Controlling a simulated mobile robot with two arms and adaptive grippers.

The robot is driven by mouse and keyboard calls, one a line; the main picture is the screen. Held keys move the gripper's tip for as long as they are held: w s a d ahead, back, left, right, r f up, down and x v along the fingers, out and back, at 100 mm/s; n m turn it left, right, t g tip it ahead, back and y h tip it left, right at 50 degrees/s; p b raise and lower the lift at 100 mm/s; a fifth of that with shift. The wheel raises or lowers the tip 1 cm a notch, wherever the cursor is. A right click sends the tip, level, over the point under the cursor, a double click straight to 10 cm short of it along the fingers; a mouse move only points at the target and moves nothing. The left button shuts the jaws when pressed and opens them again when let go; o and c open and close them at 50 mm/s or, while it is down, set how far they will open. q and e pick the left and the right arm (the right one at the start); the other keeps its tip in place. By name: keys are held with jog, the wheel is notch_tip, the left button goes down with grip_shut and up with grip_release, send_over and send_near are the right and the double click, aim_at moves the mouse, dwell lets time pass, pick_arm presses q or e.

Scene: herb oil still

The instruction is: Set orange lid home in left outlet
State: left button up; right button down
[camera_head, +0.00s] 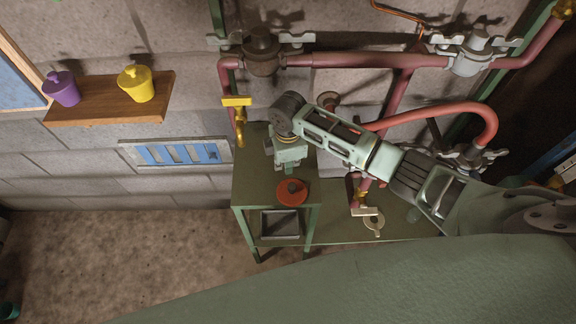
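An orange lid (291,194) with a dark knob-like middle lies on or just above the green stand (246,185), near its front right. My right arm comes in from the right. Its gripper (290,163) hangs down over the stand, just behind the lid in the picture. Its fingers are too small and covered to show whether they are open or shut, and I see no clear grip on the lid. I cannot tell for certain which fitting is the left outlet; a pipe with a yellow valve (238,112) comes down left of the stand. My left gripper is out of view.
Red pipes (360,60) and grey fittings run along the block wall behind my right arm. A wooden shelf (100,108) holds a purple pot (62,90) and a yellow pot (138,84).

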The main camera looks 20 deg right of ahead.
jog(key=shift+r, duration=0.35)
jog(key=shift+f, duration=0.1)
